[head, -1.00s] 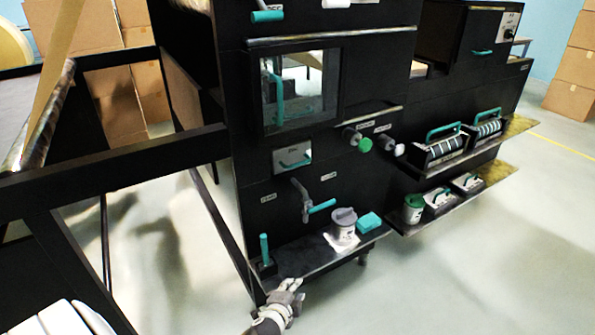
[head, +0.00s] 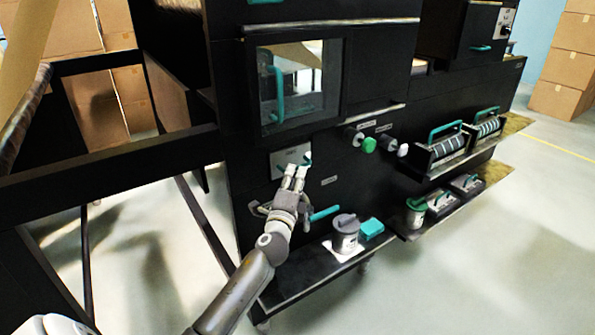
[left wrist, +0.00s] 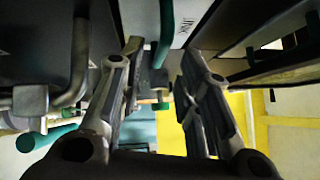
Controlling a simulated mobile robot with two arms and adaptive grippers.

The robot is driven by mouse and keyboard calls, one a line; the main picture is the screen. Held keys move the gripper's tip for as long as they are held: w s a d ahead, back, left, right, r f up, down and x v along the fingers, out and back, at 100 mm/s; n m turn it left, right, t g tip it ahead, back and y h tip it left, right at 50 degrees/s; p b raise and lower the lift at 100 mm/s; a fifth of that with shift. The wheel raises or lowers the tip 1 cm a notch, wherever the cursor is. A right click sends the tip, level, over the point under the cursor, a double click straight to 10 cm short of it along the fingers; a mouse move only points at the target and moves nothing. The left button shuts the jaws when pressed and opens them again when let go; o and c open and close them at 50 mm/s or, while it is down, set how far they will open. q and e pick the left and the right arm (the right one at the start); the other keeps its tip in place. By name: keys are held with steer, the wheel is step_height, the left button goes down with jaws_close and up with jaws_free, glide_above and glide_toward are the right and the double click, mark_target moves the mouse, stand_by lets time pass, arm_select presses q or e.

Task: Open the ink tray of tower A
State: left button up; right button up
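The ink tray of tower A shows as a pale front plate (head: 287,156) on the black tower, flush in its face below the window. Its teal handle (head: 308,159) is partly hidden behind my left gripper (head: 296,171), which is raised in front of the plate. In the left wrist view the teal handle (left wrist: 165,32) and the plate with its INK label (left wrist: 184,30) lie beyond the fingers. The left fingers (left wrist: 160,65) are apart, with the handle lined up between their tips; I cannot tell whether they touch it. My right gripper is not in view.
A crank with a teal grip (head: 323,213) sits just below my left gripper. A green knob (head: 369,145) is to the right. A black frame (head: 110,165) stands left.

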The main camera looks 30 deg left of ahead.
arm_select(q)
steer(key=shift+x, duration=2.05)
jaws_close()
steer(key=shift+f, duration=0.1)
